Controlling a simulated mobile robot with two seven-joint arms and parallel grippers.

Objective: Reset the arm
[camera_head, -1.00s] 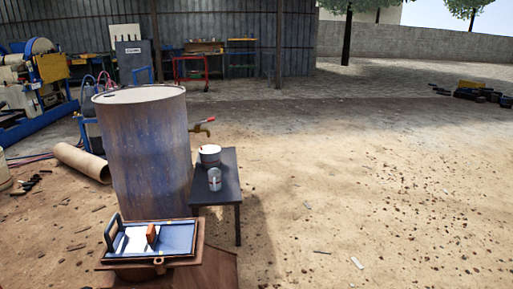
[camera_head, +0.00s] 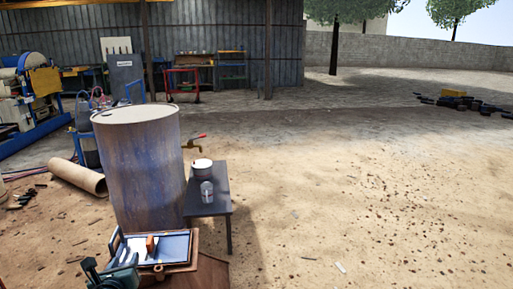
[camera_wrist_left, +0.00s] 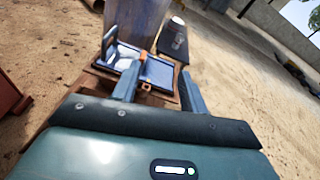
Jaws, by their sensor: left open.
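My left gripper (camera_head: 113,268) comes in at the lower left of the head view. Its two fingers (camera_wrist_left: 160,88) are apart and nothing is between them. Ahead of it is a shallow blue-lined tray (camera_head: 178,246) with a dark upright handle (camera_head: 115,242) at its left end. A small orange-brown block (camera_head: 151,245) stands in the tray. In the wrist view the tray (camera_wrist_left: 157,72) lies beyond the fingers; I cannot tell whether they touch it. My right gripper is not in view.
A cardboard tube (camera_head: 78,177) lies left. Open dirt ground is on the right.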

